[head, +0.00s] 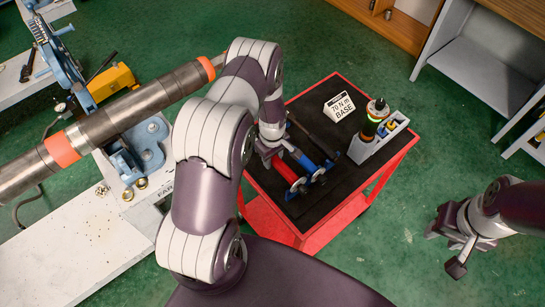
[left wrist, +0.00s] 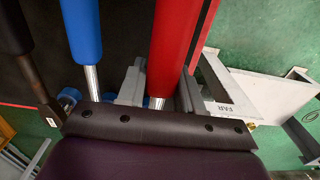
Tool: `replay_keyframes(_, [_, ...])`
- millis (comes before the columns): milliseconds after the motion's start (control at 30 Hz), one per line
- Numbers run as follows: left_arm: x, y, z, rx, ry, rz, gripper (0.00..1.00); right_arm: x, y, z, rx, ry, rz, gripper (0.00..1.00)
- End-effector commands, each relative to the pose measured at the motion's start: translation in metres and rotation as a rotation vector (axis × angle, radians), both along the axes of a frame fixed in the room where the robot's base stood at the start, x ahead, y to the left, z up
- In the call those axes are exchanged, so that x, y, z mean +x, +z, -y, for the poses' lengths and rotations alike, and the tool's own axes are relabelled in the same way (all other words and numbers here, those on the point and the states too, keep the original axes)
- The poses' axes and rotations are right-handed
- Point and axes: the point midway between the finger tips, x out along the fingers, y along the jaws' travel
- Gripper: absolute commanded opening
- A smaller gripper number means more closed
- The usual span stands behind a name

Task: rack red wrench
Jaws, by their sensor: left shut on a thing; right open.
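The red wrench (head: 285,172) is at the left edge of the black-topped red cart, its round end toward the front of the cart. My left gripper (head: 272,150) reaches down over its far part. In the left wrist view the red handle (left wrist: 176,45) runs between the two fingers (left wrist: 158,92), which are shut around the wrench near its metal shaft. I cannot tell whether the wrench touches the mat. My left forearm hides part of this area. My right gripper (head: 458,245) is open and empty, off the cart's right side.
A blue wrench (head: 308,166) lies close beside the red one, and a black-handled tool (head: 313,137) beyond it. The cart (head: 383,172) also carries a "70 N m BASE" sign (head: 340,106) and a grey holder (head: 372,145). A long pipe (head: 125,115) in a blue vise stands left.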

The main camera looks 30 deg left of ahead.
Motion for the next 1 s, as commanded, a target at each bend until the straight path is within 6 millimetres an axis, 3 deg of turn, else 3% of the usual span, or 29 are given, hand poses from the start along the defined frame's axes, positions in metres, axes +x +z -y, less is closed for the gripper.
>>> replay_keyframes(1000, [0.001,-0.013,0.000,0.001,0.000,0.001,0.00,0.000,-0.011,0.000,0.000,0.000,0.000,0.43])
